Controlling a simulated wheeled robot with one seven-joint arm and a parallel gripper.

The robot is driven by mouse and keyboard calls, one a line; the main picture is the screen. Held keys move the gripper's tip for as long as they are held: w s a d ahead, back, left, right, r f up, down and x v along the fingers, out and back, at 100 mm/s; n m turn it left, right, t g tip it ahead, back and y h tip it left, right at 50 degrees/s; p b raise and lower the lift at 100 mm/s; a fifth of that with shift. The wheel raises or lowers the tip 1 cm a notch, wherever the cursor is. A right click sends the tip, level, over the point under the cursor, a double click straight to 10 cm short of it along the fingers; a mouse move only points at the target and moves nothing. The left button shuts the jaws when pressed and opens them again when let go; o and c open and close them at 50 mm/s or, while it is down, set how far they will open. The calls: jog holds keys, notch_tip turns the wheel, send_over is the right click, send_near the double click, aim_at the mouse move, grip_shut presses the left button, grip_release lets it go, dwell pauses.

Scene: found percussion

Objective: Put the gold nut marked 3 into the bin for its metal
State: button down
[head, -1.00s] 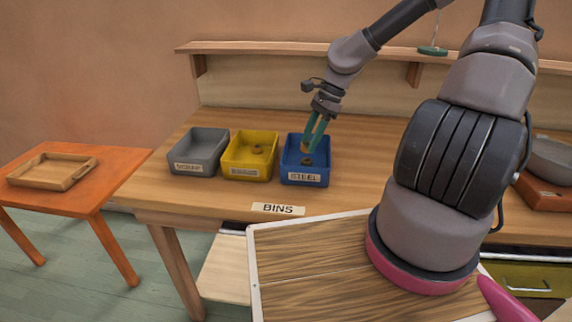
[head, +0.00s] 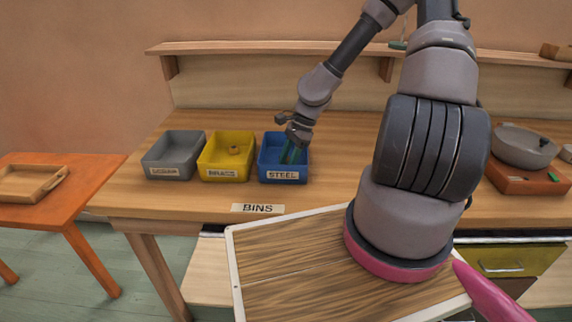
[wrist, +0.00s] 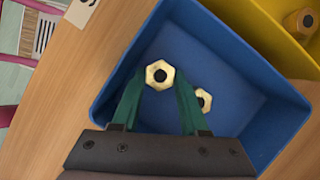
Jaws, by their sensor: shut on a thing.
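My gripper (head: 290,158) reaches down into the blue bin (head: 283,178), labelled STEEL. In the wrist view its green fingers are shut on a pale gold hex nut (wrist: 159,75). A second pale gold nut (wrist: 203,100) lies in the blue bin (wrist: 240,85), close beside the right finger. The yellow bin (head: 226,174), labelled BRASS, stands to the left and holds a darker gold nut (head: 234,150), which also shows in the wrist view (wrist: 300,22). I cannot read a number on any nut.
A grey bin (head: 172,158) with a label too blurred to read stands left of the yellow bin. A BINS sign (head: 258,208) lies at the table's front. A wooden tray (head: 30,184) sits on an orange table at left. A grey bowl (head: 522,147) stands at right.

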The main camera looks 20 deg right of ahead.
jog(key=c, duration=0.7)
grip_release()
jog(key=shift+f, duration=0.1)
